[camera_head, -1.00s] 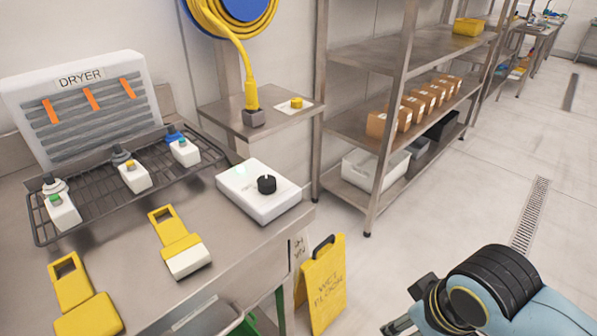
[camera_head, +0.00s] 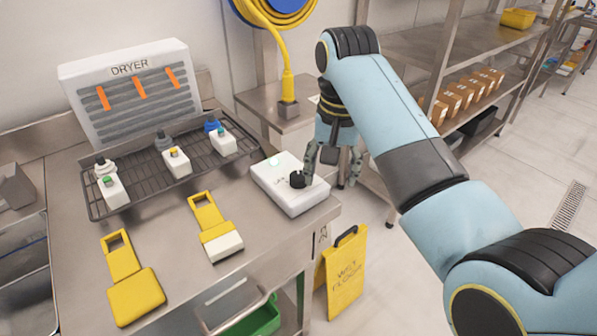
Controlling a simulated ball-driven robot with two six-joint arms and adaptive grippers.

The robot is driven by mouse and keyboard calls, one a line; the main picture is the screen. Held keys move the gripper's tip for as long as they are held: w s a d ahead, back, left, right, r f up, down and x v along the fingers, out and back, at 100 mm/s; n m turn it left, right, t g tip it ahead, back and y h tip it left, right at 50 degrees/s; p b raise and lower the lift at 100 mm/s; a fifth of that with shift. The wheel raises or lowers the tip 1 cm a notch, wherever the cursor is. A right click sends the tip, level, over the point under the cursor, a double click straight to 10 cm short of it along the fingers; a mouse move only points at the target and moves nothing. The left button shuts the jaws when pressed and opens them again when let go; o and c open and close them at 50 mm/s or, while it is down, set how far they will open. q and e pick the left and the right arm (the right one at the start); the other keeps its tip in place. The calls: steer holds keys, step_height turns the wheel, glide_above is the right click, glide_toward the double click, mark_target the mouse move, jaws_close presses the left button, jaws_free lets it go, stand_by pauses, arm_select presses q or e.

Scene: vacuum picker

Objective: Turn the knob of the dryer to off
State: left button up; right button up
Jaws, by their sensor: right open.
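The dryer (camera_head: 133,92) stands at the back of the steel table, with grey slats and orange strips. A white control box (camera_head: 281,196) with a black knob (camera_head: 297,179) on its top sits at the table's right end. A small green light shows on the box's top. My right gripper (camera_head: 333,183) is open and points down just right of the knob. One finger is close beside the knob; I cannot tell whether it touches. The knob's markings are too small to read. My left gripper is not in view.
A wire rack (camera_head: 150,190) with several small bottle-like devices lies before the dryer. Two yellow tools (camera_head: 136,297) lie in front on the table. A yellow wet floor sign (camera_head: 346,275) stands on the floor by the table's right end. Steel shelves (camera_head: 415,50) stand behind my arm.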

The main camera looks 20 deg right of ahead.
steer(key=m, duration=0.1)
glide_toward(299, 175)
steer(key=shift+g, duration=0.4)
steer(key=f, duration=0.9)
steer(key=shift+w+a+f, duration=0.1)
steer(key=shift+w+f, duration=0.15)
steer(key=shift+w, duration=0.1)
steer(key=shift+c, duration=0.2)
steer(key=c, duration=1.1)
